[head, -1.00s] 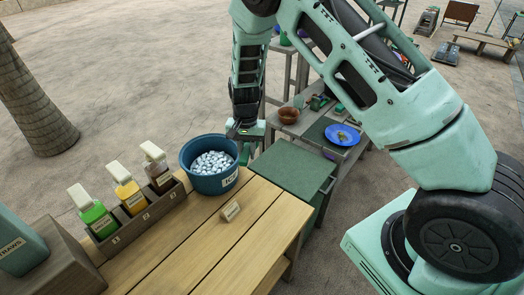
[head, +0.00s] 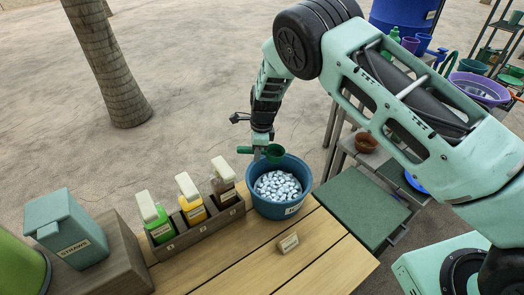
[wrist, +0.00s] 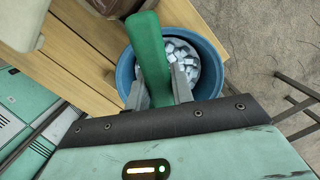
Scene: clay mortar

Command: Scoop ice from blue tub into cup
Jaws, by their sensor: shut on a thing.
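The blue tub (head: 277,204) of ice stands at the back edge of the wooden table, its label facing front. White ice pieces (head: 278,185) lie inside; they also show in the wrist view (wrist: 180,52). My gripper (head: 261,148) is at the tub's back-left rim, pointing down. It is shut on a green scoop (head: 274,153), whose bowl is over the back of the tub and whose handle sticks out left. In the wrist view, the green handle (wrist: 150,55) lies between my gripper's fingers (wrist: 158,88). Whether the scoop holds ice cannot be told. I cannot pick out the task's cup.
A bottle rack (head: 200,228) with green, yellow and brown bottles stands left of the tub. A small sign (head: 289,243) lies in front. A straws box (head: 70,235) is far left. A green-topped side table (head: 358,205) is right.

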